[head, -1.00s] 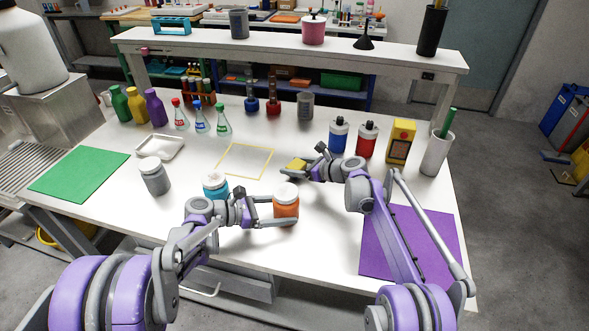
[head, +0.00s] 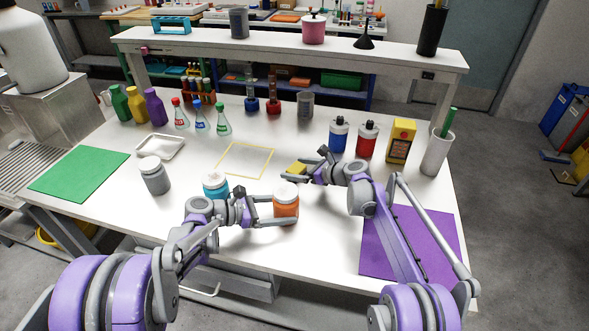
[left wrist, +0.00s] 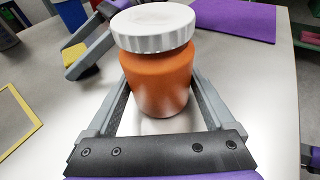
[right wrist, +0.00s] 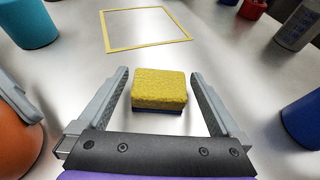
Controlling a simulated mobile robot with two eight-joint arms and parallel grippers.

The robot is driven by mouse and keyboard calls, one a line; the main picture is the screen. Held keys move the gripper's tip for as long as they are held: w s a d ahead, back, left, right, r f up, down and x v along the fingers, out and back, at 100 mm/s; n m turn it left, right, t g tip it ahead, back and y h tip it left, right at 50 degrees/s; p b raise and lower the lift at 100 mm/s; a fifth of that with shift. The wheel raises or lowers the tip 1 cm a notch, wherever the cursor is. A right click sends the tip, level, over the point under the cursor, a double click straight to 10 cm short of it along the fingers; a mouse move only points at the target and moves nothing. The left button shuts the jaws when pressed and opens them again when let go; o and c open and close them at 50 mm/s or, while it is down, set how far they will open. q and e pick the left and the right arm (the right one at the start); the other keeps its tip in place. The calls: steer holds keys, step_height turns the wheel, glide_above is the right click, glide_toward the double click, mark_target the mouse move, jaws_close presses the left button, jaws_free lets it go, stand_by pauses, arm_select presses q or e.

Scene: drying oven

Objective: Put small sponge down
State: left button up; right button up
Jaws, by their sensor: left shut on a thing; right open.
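The small yellow sponge (head: 296,168) has a dark underside and sits on the white table, between the spread fingers of my right gripper (head: 297,173). In the right wrist view the sponge (right wrist: 159,90) lies flat between the two fingertips, with a gap on each side. The right gripper is open. My left gripper (head: 284,208) is shut on an orange jar with a white lid (head: 286,205). The left wrist view shows the jar (left wrist: 157,80) upright between the fingers and the sponge (left wrist: 74,54) partly hidden behind the right gripper's finger.
A yellow square outline (head: 246,159) is on the table left of the sponge. A teal jar (head: 215,185) stands near my left gripper. Blue (head: 338,135) and red (head: 367,139) bottles stand behind my right arm. A purple mat (head: 408,242) lies at the right.

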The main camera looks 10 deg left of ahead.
steer(key=v, duration=1)
steer(key=shift+d+r, duration=0.15)
steer(key=shift+d, duration=0.1)
steer(key=shift+s+d+r, duration=0.1)
steer(key=shift+d, duration=0.05)
